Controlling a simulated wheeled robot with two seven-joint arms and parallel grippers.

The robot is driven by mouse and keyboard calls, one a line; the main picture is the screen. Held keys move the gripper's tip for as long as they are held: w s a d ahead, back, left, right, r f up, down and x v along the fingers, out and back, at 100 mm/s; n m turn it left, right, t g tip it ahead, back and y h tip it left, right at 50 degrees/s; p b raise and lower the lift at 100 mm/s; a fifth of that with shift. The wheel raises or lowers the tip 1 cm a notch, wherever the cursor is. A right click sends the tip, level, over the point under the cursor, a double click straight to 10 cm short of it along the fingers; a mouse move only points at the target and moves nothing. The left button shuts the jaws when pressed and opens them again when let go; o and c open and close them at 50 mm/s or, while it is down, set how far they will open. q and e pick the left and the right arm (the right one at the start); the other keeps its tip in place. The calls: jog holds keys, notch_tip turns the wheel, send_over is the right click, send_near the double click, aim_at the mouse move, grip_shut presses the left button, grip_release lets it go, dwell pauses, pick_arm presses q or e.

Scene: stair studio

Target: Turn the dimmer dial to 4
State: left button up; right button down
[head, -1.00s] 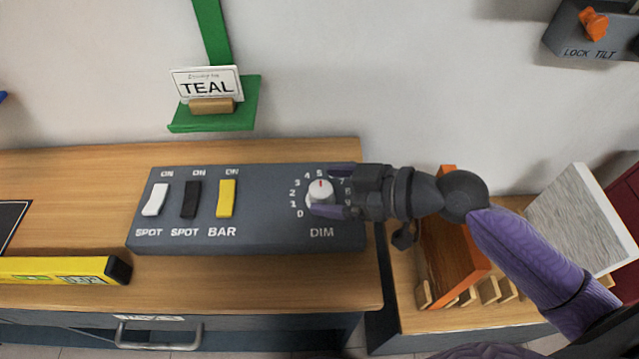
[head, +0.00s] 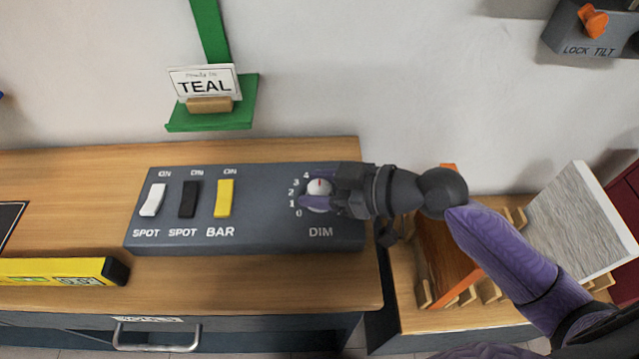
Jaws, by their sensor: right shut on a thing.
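The dimmer dial (head: 319,190) is a white knob with a red pointer mark on a dark grey control box (head: 270,205). The red mark points nearly straight up, just right of the printed 4. Numbers 0 to 4 show to its left; the higher numbers are hidden behind my gripper. My right gripper (head: 320,189) comes in from the right, with one purple finger above the knob and one below, shut on it. My left gripper is not in view.
White, black and yellow rocker switches (head: 225,198) stand on the box's left part. A yellow level (head: 60,271) lies at the left front of the wooden bench (head: 250,290). A TEAL card (head: 205,83) stands on a green shelf behind. A rack with boards is at right.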

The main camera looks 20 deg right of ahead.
jog(key=n+g+y+b, duration=0.1)
jog(key=b, duration=0.2)
jog(key=f+n+g+b, duration=0.1)
jog(key=n+g+b, duration=0.1)
jog(key=b, duration=0.1)
jog(key=shift+w+f+y, duration=0.1)
jog(key=shift+y, duration=0.3)
jog(key=shift+r+n+g+b, duration=0.2)
jog(key=shift+n+g+b, duration=0.2)
jog(key=shift+n+g, duration=0.2)
jog(key=shift+r+n+g+y, duration=0.3)
jog(key=shift+n+g+y, duration=0.1)
jog(key=shift+n+g, duration=0.15)
jog(key=shift+r, duration=0.1)
jog(key=shift+c, duration=1.2)
grip_release()
jog(key=shift+o, duration=0.4)
jog(key=shift+d+r, duration=0.15)
jog(key=shift+d, duration=0.2)
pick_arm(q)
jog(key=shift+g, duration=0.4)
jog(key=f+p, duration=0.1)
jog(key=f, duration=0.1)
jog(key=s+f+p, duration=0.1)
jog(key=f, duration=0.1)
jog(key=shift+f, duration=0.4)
pick_arm(e)
jog(key=v, duration=0.9)
jog(key=shift+d, duration=0.1)
